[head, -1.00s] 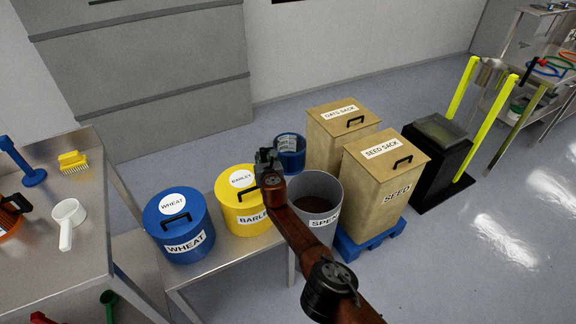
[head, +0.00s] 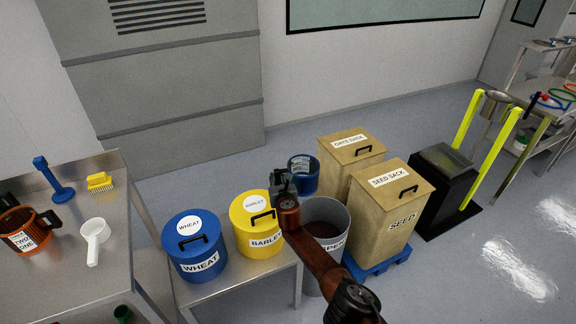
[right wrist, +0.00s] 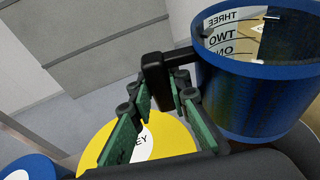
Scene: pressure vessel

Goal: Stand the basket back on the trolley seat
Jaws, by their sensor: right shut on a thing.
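My right gripper (head: 284,182) is shut on the black handle (right wrist: 157,80) of a blue jug (head: 303,180). The right wrist view shows the jug (right wrist: 258,95) close up, with green finger pads on both sides of the handle and a printed scale inside its wall. The jug is held above and behind the yellow barley bin and a grey spelt bin. I cannot make out a clear basket or trolley seat. A metal bowl (head: 490,104) shows between two yellow posts (head: 491,158) by a black box (head: 440,180) at the right. My left gripper is out of view.
A steel table (head: 60,285) holds an orange jug and a scoop. The right floor is clear.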

